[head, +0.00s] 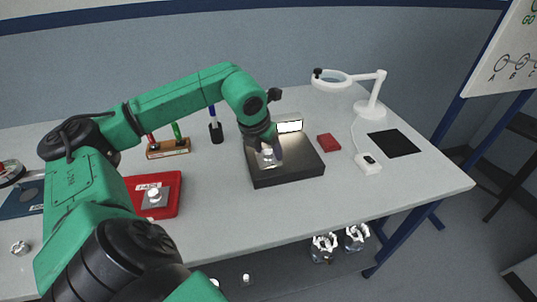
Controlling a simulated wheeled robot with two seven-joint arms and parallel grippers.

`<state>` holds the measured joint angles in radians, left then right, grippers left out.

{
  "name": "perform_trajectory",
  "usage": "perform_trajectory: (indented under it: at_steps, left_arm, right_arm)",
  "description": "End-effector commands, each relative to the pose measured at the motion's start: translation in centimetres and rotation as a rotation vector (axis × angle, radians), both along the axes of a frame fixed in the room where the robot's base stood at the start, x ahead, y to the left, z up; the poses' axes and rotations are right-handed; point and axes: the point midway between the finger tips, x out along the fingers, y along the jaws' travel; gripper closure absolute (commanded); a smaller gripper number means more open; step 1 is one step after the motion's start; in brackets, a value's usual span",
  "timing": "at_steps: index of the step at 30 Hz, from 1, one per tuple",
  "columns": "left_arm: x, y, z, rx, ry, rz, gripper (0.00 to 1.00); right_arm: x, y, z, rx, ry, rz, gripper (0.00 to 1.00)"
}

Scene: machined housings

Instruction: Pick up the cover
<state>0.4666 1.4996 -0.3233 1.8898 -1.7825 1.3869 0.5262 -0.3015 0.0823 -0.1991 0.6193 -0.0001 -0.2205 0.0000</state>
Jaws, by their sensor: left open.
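My left gripper (270,153) points down over the black box-like station (290,178) at the middle of the table. Its jaws are open. A small pale metal part (267,156) shows at the fingertips, partly hidden by the gripper. It may be the cover, but I cannot tell for sure, nor whether the fingers touch it. Another silver part (153,196) with a round top sits in the red tray (173,203) at the left. My right gripper is not in view.
A red block (329,142), a white ring lamp (371,106) and a black mat (394,143) stand to the right. The table's front right is clear. Silver housings (323,247) sit on the lower shelf.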

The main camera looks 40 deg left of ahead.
Motion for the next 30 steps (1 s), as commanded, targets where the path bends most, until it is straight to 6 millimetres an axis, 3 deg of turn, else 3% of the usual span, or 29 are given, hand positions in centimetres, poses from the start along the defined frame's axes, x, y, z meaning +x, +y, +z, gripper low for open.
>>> perform_trajectory:
  at_steps: [3,8,9,17,22,26,30]
  left_arm:
    - [0.0,0.0,0.0,0.000,0.000,0.000,0.33]
    - [0.0,0.0,0.0,0.000,0.000,0.000,0.95]
    - [0.0,0.0,0.0,0.000,0.000,0.000,1.00]
    - [0.0,0.0,0.1,0.000,-0.001,0.000,1.00]
    - [0.1,0.0,1.3,-0.001,-0.004,0.000,1.00]
    - [0.1,-0.1,4.5,-0.004,-0.009,-0.001,1.00]
    - [0.2,-0.2,10.5,-0.007,-0.012,-0.003,1.00]
  right_arm:
    - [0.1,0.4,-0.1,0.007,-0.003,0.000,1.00]
    - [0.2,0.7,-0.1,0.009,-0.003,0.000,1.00]
    - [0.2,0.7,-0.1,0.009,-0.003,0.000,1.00]
    - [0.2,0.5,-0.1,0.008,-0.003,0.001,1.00]
    - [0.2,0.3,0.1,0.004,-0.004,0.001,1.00]
    - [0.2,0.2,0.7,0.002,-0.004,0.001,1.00]
    - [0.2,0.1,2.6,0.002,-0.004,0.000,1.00]
